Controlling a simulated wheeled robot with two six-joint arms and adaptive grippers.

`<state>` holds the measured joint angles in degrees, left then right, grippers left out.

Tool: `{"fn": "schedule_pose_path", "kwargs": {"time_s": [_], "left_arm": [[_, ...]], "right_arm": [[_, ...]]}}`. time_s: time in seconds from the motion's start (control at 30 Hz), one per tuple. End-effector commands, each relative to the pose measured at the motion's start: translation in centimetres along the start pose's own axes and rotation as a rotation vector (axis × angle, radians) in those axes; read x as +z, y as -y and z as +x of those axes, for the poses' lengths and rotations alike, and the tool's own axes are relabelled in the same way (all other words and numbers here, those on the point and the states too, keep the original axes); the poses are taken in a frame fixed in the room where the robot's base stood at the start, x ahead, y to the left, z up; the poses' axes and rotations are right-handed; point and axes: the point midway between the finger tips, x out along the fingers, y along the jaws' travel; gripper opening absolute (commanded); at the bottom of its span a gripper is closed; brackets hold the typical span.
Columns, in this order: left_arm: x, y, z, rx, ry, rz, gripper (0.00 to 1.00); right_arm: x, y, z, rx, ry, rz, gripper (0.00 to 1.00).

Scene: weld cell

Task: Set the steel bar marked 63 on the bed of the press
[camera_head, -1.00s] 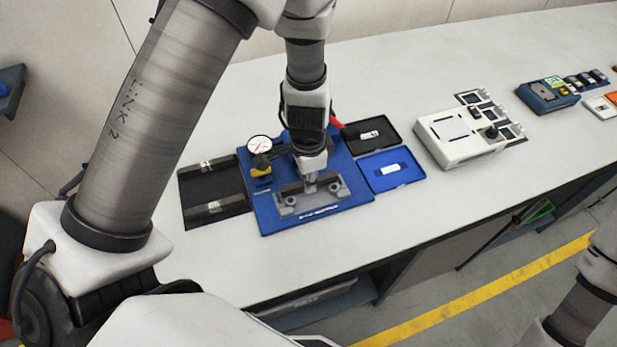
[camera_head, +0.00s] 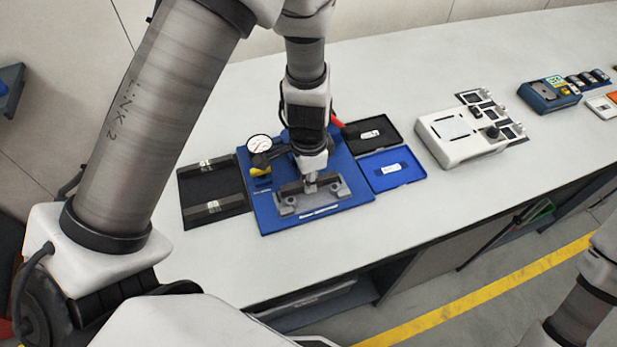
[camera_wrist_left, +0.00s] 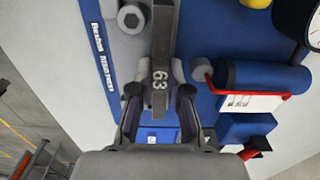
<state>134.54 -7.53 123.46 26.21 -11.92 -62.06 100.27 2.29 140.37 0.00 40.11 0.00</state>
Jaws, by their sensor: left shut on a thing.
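The steel bar marked 63 (camera_wrist_left: 161,60) is a grey bar between the fingers of my left gripper (camera_wrist_left: 160,92); its number faces the left wrist camera. In the head view my left gripper (camera_head: 311,183) points down over the press's grey bed (camera_head: 289,207). The bar lies lengthwise along the bed there, partly hidden by the gripper; I cannot tell whether it touches the bed. The press has a blue base plate (camera_head: 347,202), bolts on the bed and a round dial gauge (camera_head: 259,144). My right gripper is out of view.
A dark tray (camera_head: 212,190) lies left of the press. A black tray (camera_head: 352,134) and a blue tray (camera_head: 408,177) stand to its right, then a white device (camera_head: 463,150). Bare worktop (camera_head: 420,215) lies in front of these.

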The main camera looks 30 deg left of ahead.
Motion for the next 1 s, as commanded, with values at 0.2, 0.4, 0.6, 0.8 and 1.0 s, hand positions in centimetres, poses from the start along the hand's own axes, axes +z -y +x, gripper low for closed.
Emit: {"fn": "schedule_pose_path", "kwargs": {"time_s": [0.2,0.4,0.6,0.8,1.0], "left_arm": [[0.0,0.0,0.1,0.0,-0.001,0.0,0.0],[0.0,0.0,0.1,0.0,-0.001,0.0,0.0],[0.0,0.0,0.1,0.0,-0.001,0.0,0.45],[0.0,0.0,0.1,0.0,0.0,0.0,0.45],[0.0,0.0,-1.4,0.0,-0.001,0.0,0.45]], "right_arm": [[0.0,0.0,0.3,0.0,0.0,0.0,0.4],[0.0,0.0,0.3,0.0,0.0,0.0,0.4],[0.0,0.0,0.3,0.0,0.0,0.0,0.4],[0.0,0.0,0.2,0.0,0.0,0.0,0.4],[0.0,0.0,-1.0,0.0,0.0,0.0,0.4]]}}
